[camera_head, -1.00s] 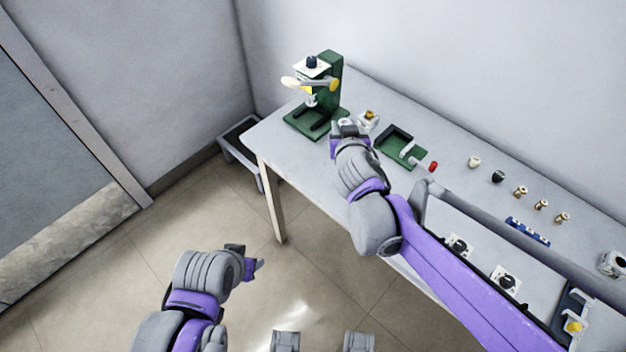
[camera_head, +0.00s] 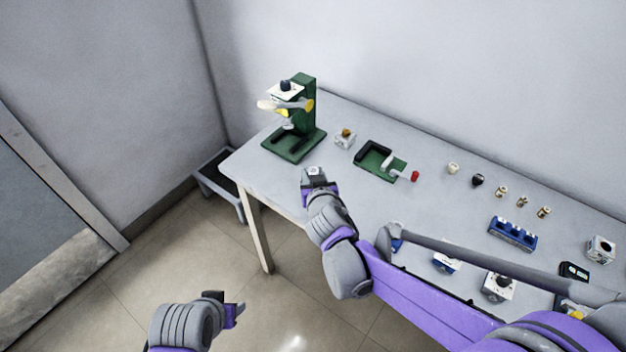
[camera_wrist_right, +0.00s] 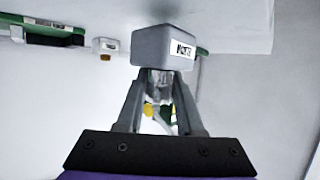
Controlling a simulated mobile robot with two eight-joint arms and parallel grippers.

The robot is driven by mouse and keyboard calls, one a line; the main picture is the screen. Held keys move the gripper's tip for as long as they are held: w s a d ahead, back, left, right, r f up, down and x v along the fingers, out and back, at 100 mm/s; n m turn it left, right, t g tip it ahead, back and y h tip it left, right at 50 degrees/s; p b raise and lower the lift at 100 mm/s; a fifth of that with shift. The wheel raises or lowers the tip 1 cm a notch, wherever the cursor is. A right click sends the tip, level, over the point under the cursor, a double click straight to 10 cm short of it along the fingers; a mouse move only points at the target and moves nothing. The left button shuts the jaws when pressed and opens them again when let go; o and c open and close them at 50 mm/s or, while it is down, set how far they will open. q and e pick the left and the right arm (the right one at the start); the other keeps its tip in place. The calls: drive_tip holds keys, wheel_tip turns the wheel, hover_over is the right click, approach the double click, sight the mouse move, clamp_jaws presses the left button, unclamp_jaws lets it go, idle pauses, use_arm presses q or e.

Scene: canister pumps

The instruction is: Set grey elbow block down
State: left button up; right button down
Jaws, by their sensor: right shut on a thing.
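The grey elbow block (camera_wrist_right: 165,47) is a small grey box with a white printed label, at the top of the wrist view. My right gripper (camera_wrist_right: 158,85) is shut on it, one finger on each side of its lower part. In the head view the block (camera_head: 314,172) shows at the tip of my right gripper (camera_head: 317,186), over the near left part of the grey table (camera_head: 262,172). I cannot tell whether it touches the table. My left gripper (camera_head: 236,309) is low, off the table, over the floor; its jaw opening is too small to read.
A green press (camera_head: 303,105) stands at the table's far left corner. A white block with a brass top (camera_head: 345,138) and a green tray (camera_head: 372,158) are right of it. Several small fittings and a blue rack (camera_head: 512,233) lie further right. Some table is bare around my right gripper.

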drive_tip(key=shift+f, duration=0.8)
drive_tip(key=shift+f, duration=0.1)
drive_tip(key=c, duration=0.5)
unclamp_jaws()
drive_tip(key=shift+c, duration=0.2)
drive_tip(key=shift+r, duration=0.2)
drive_tip(key=p+v, duration=0.2)
drive_tip(key=v, duration=1)
